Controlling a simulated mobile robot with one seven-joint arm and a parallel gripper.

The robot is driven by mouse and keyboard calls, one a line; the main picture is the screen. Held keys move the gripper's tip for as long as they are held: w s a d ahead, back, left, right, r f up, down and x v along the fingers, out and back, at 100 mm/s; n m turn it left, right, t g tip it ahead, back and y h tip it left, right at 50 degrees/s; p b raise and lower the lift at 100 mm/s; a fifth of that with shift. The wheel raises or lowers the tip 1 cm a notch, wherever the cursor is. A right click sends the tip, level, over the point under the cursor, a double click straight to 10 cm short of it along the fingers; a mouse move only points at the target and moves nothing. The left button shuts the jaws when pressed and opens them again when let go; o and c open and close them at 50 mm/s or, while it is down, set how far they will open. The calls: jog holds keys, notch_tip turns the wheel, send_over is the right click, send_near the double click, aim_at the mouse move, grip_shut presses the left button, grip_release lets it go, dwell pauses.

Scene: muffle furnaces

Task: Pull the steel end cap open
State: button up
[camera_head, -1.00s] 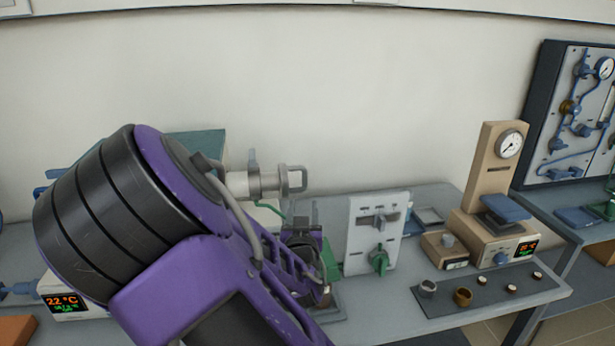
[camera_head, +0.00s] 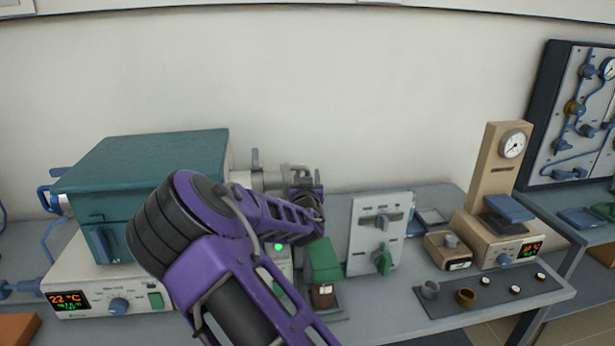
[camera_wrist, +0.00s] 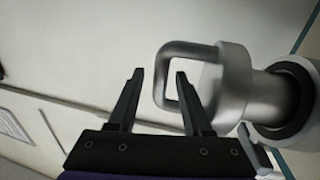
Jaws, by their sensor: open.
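The steel end cap (camera_wrist: 232,88) is a shiny cylinder with a U-shaped handle (camera_wrist: 168,50), at the right in the wrist view. Behind it is a dark ring on a metal tube. My gripper (camera_wrist: 160,76) is open, and the handle's outer bar appears between its two fingers in that view. The right finger overlaps the handle's loop. I cannot tell whether either finger touches it. In the head view my gripper (camera_head: 307,187) is at the tube end on the furnace's right, and my wrist hides most of the cap.
The teal furnace (camera_head: 150,165) stands left on a white control base (camera_head: 90,280) showing 22 °C. Right of my arm are a green-topped device (camera_head: 324,260), a grey panel with knobs (camera_head: 376,235) and a beige gauge stand (camera_head: 495,175). Small crucibles lie on a dark mat (camera_head: 450,312).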

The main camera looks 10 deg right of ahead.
grip_shut()
dwell(1.4)
